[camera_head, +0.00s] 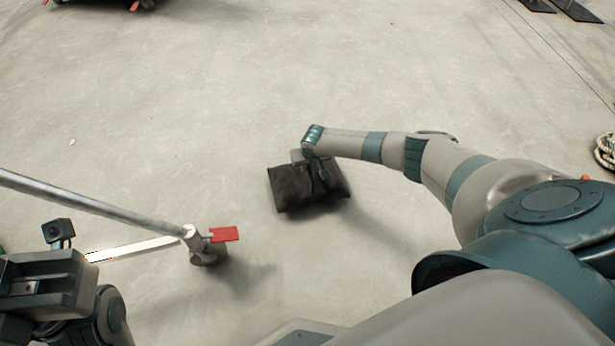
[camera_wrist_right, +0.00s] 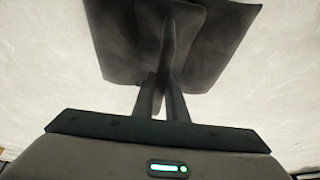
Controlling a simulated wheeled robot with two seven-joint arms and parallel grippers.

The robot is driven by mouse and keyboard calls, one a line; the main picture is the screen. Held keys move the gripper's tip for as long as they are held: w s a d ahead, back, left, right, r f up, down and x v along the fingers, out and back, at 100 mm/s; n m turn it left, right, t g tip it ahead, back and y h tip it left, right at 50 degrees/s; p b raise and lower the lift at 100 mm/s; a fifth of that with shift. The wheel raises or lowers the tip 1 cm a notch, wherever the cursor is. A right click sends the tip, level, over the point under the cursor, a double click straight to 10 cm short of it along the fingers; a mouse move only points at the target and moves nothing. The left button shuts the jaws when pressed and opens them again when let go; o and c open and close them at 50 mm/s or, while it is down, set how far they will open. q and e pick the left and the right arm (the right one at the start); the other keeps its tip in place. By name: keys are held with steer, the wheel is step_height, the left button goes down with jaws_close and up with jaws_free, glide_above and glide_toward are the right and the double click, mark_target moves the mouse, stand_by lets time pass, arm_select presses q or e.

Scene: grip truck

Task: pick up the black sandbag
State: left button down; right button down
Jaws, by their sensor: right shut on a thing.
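The black sandbag (camera_head: 290,188) is near the middle of the head view, a dark soft bag with a strap handle across its middle. My right gripper (camera_head: 317,170) reaches it from the upper right and is shut on its handle. In the right wrist view the two fingers (camera_wrist_right: 162,92) are close together around the strap, with the sandbag (camera_wrist_right: 118,45) spread beyond them. Whether the bag clears the floor is hard to tell. My left gripper (camera_head: 50,285) is partly in view at the lower left.
A grey metal pole (camera_head: 90,205) slants in from the left to a joint with a red handle (camera_head: 225,234), left of the bag. A coiled rope (camera_head: 605,150) lies at the right edge. Dark flat pieces (camera_head: 575,10) are at the top right.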

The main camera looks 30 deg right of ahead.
steer(key=shift+w+d+r, duration=0.1)
steer(key=shift+w+r, duration=0.1)
steer(key=shift+r, duration=0.05)
stand_by(0.6)
